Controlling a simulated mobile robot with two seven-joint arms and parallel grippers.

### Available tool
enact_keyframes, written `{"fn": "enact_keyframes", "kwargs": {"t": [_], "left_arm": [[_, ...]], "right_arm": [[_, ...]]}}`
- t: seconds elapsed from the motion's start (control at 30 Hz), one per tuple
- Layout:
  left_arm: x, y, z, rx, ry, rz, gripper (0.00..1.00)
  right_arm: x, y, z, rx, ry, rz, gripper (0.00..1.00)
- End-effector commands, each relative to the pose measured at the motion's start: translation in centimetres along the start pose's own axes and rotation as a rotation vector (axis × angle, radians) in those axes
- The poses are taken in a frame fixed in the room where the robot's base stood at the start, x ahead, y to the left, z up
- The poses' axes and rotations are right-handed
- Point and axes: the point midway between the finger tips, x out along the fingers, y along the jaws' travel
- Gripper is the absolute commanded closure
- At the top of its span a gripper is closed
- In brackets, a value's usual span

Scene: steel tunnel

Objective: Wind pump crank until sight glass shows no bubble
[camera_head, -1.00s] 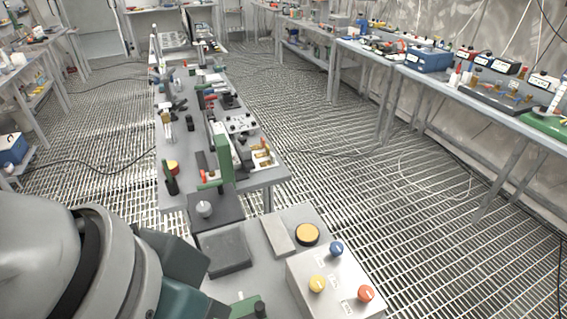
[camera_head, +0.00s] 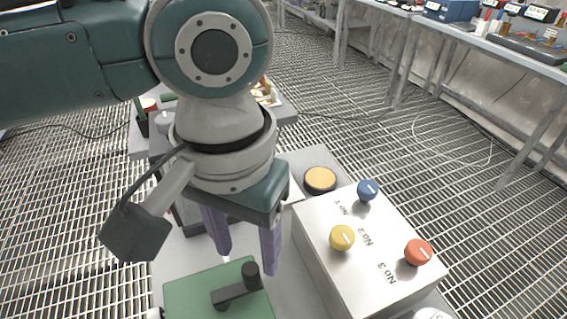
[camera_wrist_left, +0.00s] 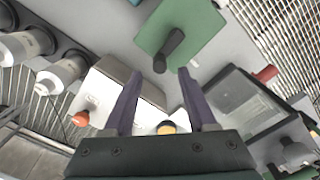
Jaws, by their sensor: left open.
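The pump crank (camera_head: 236,290) is a short black arm with an upright black knob (camera_head: 251,270) on a green plate (camera_head: 185,293), at the bottom of the head view. In the left wrist view, the knob (camera_wrist_left: 167,52) stands on the green plate (camera_wrist_left: 203,25), just beyond the fingertips. My left gripper (camera_head: 246,262) is open and points down, its purple fingers above and just behind the knob. I cannot make out a sight glass or bubble. My right gripper is not in view.
A metal box (camera_head: 318,258) with blue (camera_head: 367,190), yellow (camera_head: 342,237) and red (camera_head: 417,252) knobs stands right of the crank. An amber disc (camera_head: 320,180) lies behind it. White cylinders (camera_wrist_left: 62,74) show in the wrist view. My left arm hides much of the bench behind.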

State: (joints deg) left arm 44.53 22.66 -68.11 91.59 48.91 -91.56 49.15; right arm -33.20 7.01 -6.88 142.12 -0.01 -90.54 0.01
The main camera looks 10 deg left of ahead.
Motion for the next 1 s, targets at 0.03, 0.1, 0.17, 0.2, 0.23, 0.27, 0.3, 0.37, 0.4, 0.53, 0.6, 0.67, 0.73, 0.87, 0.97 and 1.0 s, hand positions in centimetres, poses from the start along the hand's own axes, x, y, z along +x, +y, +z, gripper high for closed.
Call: {"fn": "enact_keyframes", "kwargs": {"t": [0.03,0.1,0.17,0.2,0.23,0.27,0.3,0.37,0.4,0.53,0.6,0.67,0.73,0.87,0.97,1.0], "left_arm": [[1.2,0.0,0.1,-0.001,-0.003,-0.002,0.43],[2.5,0.0,0.1,0.000,-0.003,-0.001,0.43],[3.5,0.0,0.1,0.000,-0.002,-0.002,0.43],[4.0,0.0,0.0,0.001,-0.001,0.000,0.43],[4.4,0.0,0.0,0.001,-0.001,-0.001,0.43],[4.7,0.0,0.0,0.001,0.000,0.000,0.43],[5.0,0.1,0.0,0.001,0.000,0.000,0.43],[5.4,0.0,0.0,0.002,0.001,0.000,0.43],[5.5,0.0,0.0,0.003,0.001,0.000,0.43],[5.6,0.0,0.0,0.003,0.002,0.001,0.43],[5.6,0.0,0.0,0.003,0.002,0.001,0.43],[5.6,0.0,0.0,0.003,0.002,0.001,0.43],[5.5,0.0,0.0,0.003,0.002,0.001,0.51],[5.5,0.0,0.0,0.003,0.002,0.001,0.65],[5.5,0.0,0.0,0.003,0.002,0.001,0.77],[5.5,0.0,0.0,0.003,0.002,0.001,0.81]], "right_arm": [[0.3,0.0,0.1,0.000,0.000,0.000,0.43],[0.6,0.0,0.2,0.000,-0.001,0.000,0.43],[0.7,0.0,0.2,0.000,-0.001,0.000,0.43],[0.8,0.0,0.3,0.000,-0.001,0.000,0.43],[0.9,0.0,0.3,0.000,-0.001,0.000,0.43],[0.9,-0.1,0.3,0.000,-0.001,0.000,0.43],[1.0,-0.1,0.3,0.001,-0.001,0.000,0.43],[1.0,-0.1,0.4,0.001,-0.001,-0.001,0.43],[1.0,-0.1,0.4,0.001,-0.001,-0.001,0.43],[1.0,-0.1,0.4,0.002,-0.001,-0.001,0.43],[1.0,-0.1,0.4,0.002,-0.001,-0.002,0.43],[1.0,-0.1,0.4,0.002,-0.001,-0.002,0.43],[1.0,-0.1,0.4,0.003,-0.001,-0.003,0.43],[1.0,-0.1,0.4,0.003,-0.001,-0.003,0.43],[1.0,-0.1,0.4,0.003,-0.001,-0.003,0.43],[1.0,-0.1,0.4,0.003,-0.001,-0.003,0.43]]}}
